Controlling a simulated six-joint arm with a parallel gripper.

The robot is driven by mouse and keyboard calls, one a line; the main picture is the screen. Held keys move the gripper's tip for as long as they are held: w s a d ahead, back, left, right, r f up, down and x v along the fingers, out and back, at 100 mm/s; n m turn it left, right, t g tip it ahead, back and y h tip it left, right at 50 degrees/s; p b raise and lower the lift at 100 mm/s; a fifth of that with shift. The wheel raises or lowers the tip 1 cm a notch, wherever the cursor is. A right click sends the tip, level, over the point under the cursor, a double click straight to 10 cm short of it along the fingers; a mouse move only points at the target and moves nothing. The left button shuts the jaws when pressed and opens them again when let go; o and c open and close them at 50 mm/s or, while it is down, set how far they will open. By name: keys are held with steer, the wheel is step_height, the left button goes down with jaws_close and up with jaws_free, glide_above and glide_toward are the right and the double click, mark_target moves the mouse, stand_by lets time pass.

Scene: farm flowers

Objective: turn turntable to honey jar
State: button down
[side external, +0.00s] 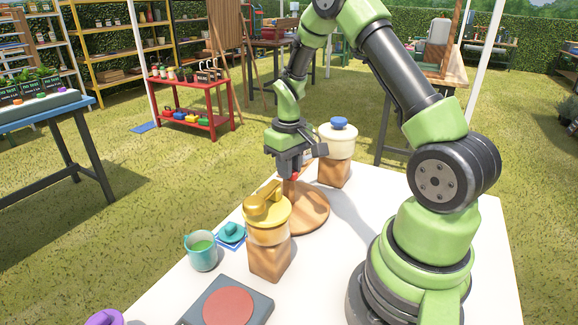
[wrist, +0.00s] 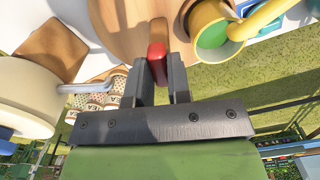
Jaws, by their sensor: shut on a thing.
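The turntable (side external: 312,212) is a round wooden disc on the white table, partly hidden in the side view by a yellow-topped dispenser. It also shows in the wrist view (wrist: 120,22). My gripper (side external: 293,176) is low over the disc. In the wrist view its fingers (wrist: 157,75) are closed around a red handle (wrist: 157,58) standing at the disc's edge. Several small jars with dotted lids and printed labels (wrist: 98,103) show left of the fingers, partly cut off. I cannot tell which jar is honey.
The yellow-topped dispenser (side external: 268,212) and a cream dispenser with a blue knob (side external: 337,140) stand on wooden blocks beside the disc. A teal mug (side external: 203,252), a blue coaster (side external: 231,237) and a dark pad with a red circle (side external: 230,305) are near the table's front-left.

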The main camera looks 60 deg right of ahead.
steer(key=shift+n, duration=1.4)
steer(key=shift+w+n, duration=0.1)
steer(key=shift+n, duration=0.4)
steer(key=c, duration=1.1)
jaws_free()
steer(key=shift+o, duration=0.2)
steer(key=shift+r, duration=0.1)
step_height(320, 180, up, 10)
